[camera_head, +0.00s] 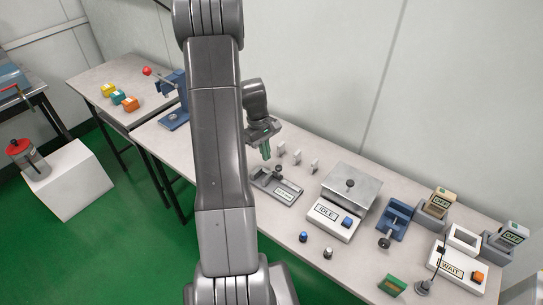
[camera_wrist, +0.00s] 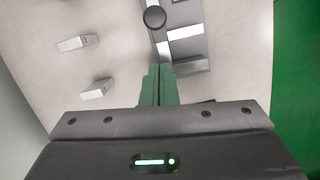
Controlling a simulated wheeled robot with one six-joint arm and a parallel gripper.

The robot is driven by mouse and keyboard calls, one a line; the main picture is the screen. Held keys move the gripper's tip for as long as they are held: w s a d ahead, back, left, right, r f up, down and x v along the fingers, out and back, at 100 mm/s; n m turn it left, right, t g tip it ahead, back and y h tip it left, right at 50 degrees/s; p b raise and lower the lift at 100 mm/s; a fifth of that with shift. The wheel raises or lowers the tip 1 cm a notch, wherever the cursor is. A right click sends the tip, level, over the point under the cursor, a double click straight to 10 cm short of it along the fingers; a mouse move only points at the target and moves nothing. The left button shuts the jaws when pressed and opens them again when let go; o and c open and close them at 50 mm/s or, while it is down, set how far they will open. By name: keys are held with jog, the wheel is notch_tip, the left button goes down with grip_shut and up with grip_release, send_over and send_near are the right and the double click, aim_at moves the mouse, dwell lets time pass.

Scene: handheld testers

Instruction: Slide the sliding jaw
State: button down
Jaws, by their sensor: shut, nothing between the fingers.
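A grey gauge fixture (camera_head: 262,180) with a flat base, a small label and a dark-knobbed sliding jaw (camera_head: 279,177) lies on the bench, right of my arm. In the wrist view the round dark knob (camera_wrist: 154,17) shows at the top, on the grey fixture (camera_wrist: 190,64) that runs out of the picture. My gripper (camera_head: 266,153) points down above the bench, just behind and above the fixture. In the wrist view its green fingertips (camera_wrist: 159,70) are together, with nothing between them, and overlap the fixture's near end. I cannot tell whether they touch it.
Several small white blocks (camera_head: 297,157) stand behind the fixture; two show left in the wrist view (camera_wrist: 76,43). A scale-like unit marked IDLE (camera_head: 322,211) stands to the right. A blue vise (camera_head: 396,215) and testers (camera_head: 459,266) stand farther right. A blue press (camera_head: 174,118) stands left.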

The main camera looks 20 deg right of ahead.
aim_at(274, 173)
jog(key=shift+s+d, duration=0.3)
jog(key=shift+s, duration=0.25)
jog(key=shift+s+d, duration=0.25)
jog(key=shift+s, duration=0.3)
jog(key=shift+s+d, duration=0.15)
jog(key=shift+s, duration=0.05)
jog(key=shift+s+d+f, duration=0.2)
jog(key=shift+s+d, duration=0.05)
jog(key=shift+s, duration=0.15)
jog(key=shift+s+r, duration=0.1)
